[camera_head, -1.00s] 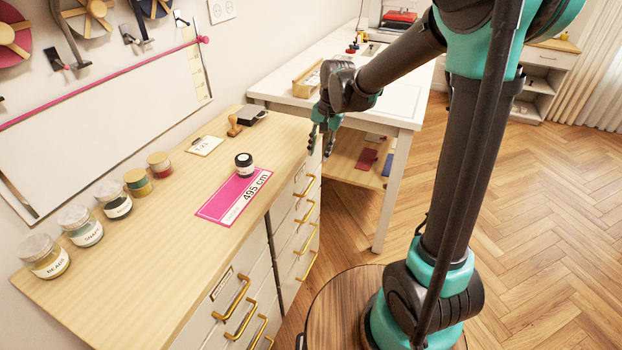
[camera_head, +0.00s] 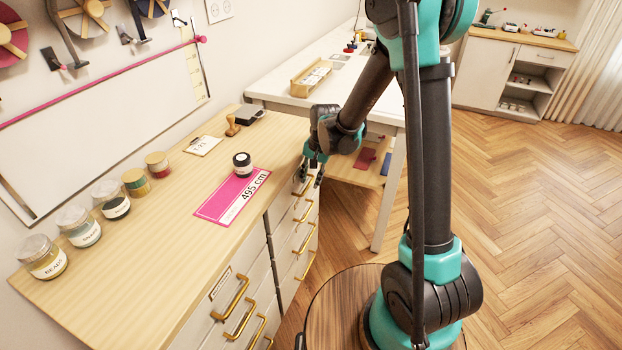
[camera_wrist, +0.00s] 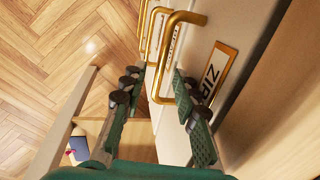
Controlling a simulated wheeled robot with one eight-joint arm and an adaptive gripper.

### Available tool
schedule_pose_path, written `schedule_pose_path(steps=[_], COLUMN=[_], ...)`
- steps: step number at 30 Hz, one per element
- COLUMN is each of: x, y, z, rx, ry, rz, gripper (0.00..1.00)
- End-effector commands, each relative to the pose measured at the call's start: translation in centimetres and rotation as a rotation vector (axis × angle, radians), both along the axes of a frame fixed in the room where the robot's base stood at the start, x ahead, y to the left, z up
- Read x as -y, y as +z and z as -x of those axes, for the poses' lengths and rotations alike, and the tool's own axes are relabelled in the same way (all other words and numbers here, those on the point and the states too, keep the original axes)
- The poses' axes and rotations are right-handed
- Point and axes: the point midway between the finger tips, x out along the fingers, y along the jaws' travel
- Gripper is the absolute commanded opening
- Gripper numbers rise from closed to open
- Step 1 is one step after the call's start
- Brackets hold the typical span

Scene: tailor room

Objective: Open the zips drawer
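The zips drawer (camera_wrist: 232,38) shows in the wrist view, with a brass-framed label reading "ZIP" (camera_wrist: 214,72) and a brass handle (camera_wrist: 163,56). My gripper (camera_wrist: 157,88) is open there, one finger on each side of the handle's near part. I cannot tell whether a finger touches the handle. In the head view my gripper (camera_head: 311,172) is at the far end of the cabinet's front, by the top drawer of the far column. That drawer's handle is partly hidden by my gripper.
The wooden cabinet top (camera_head: 130,240) holds several jars, a pink 495 cm strip (camera_head: 232,198) and a stamp (camera_head: 232,125). More brass handles (camera_head: 305,238) lie below. A white table (camera_head: 270,95) stands behind my gripper. The floor (camera_head: 540,220) at right is clear.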

Motion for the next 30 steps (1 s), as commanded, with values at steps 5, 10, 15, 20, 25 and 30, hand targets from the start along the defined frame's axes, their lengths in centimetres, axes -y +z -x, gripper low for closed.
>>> schedule_pose_path(steps=[5,10,15,20,25,30], x=[0.0,0.01,0.01,0.02,0.03,0.31], y=[0.01,0.03,0.03,0.04,0.04,0.04], z=[0.0,0.01,0.01,0.01,0.01,0.1], rx=[0.0,0.0,0.0,0.0,0.0,0.0], ry=[0.0,0.0,0.0,0.0,0.0,-0.001], rz=[0.0,0.0,0.0,0.0,0.0,0.0], gripper=[0.3,0.09,0.0,0.0,0.0,0.0])
